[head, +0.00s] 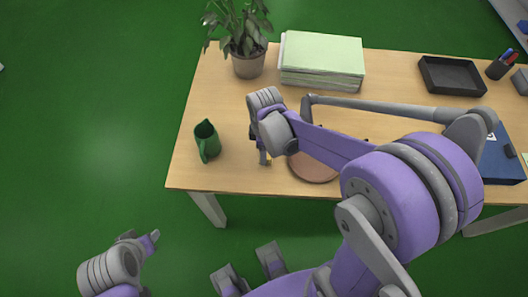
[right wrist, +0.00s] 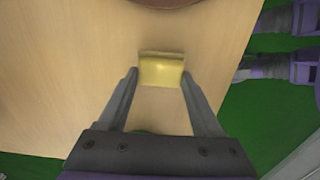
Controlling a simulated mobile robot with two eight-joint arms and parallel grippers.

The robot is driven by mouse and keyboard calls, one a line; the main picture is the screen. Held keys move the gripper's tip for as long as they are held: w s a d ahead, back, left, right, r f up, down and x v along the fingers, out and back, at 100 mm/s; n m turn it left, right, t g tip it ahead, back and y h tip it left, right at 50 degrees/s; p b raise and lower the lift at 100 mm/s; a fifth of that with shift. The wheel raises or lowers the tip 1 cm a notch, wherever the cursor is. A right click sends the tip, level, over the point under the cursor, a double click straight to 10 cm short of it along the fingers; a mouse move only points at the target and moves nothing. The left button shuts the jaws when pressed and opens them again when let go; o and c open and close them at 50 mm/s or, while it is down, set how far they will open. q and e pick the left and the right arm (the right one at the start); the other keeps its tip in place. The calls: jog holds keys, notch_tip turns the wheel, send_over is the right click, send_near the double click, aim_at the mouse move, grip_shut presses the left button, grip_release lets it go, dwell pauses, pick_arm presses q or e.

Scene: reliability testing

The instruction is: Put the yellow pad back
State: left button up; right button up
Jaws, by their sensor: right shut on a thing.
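The yellow pad (right wrist: 161,70) sits between the fingertips of my right gripper (right wrist: 160,76) in the right wrist view, above the wooden table. My right gripper is shut on it. In the head view the right gripper (head: 265,157) points down over the front left part of the table (head: 225,175), and the pad is mostly hidden there by the hand. My left gripper (head: 150,240) is away from the table, low over the green floor at the lower left; its finger gap is not clear.
A potted plant (head: 247,62), a paper stack (head: 321,56), a black tray (head: 452,76), a pen cup (head: 500,66) and a blue binder (head: 500,160) also occupy the table.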

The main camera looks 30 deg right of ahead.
jog(key=shift+f, duration=0.75)
jog(key=shift+f, duration=0.2)
jog(key=o, duration=1.3)
jog(key=shift+r, duration=0.15)
